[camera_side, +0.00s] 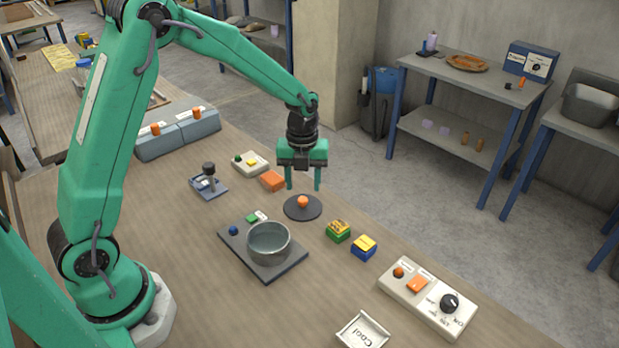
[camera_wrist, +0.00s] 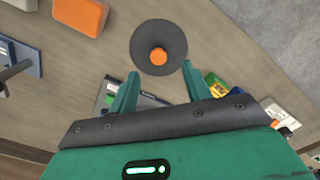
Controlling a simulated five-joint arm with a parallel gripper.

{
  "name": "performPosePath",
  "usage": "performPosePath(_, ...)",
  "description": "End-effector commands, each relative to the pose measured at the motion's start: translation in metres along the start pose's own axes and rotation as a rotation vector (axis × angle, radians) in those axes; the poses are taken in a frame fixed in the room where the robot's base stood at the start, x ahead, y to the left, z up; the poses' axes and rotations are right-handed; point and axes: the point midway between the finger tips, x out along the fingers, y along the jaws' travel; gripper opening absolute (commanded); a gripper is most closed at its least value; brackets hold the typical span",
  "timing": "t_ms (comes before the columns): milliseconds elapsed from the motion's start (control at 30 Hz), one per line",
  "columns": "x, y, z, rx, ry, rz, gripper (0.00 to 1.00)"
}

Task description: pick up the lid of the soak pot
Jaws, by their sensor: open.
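The lid is a dark grey disc (camera_side: 291,210) with an orange knob (camera_side: 303,202), lying flat on the table behind the pot. The soak pot (camera_side: 268,244) is a grey open-topped round pot standing on a dark plate (camera_side: 240,258). My gripper (camera_side: 303,186) is open and empty, pointing down just above the lid. In the wrist view the lid (camera_wrist: 145,35) and its orange knob lie ahead of my two green fingertips (camera_wrist: 160,70), and the knob lies roughly midway between them sideways. I cannot tell the exact height over the lid.
An orange block (camera_side: 271,181) and a white switch box (camera_side: 251,164) lie close behind the lid. Green-yellow (camera_side: 338,232) and blue-yellow (camera_side: 364,247) blocks lie to its right. A control panel (camera_side: 428,297) sits at the front right. A small stand (camera_side: 208,184) is on the left.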

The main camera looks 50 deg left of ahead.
Motion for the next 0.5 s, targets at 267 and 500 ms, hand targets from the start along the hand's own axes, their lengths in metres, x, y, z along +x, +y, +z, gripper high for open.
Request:
performPosePath(267,0.029,0.002,0.002,0.000,0.003,0.003,0.48)
performPosePath(500,0.048,0.002,0.002,0.000,0.002,0.002,0.48)
